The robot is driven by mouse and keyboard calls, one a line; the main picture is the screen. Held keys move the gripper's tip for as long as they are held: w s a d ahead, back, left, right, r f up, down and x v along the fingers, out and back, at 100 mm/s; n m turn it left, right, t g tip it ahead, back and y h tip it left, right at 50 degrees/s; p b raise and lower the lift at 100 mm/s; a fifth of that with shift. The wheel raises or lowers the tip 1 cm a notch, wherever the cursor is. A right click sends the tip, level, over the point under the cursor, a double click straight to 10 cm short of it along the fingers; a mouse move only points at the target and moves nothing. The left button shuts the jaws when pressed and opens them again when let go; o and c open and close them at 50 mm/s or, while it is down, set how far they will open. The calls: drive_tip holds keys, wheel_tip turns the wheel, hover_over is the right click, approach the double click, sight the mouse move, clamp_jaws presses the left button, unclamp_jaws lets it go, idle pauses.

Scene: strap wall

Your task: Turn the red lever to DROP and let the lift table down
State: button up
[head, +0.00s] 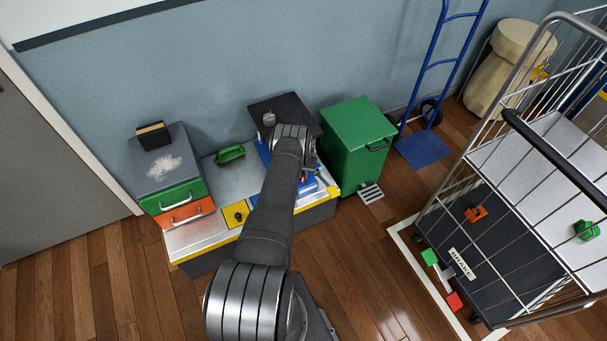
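The lift table appears to be the blue unit with a black top (283,102) on the metal bench by the wall. A small round grey knob or weight (269,118) sits on that top. My arm reaches over the bench and covers much of the unit's front. A small red part (303,180) shows just right of my forearm, against the blue; it may be the red lever, but its position and any DROP marking cannot be read. The end of my arm (291,132) is at the black top's front edge. My gripper's fingers are hidden, so its opening and any contact are unclear.
A green bin (358,140) stands close right. A wire cage trolley (480,215) fills the right side. Open wooden floor lies in front.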

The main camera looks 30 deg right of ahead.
clamp_jaws()
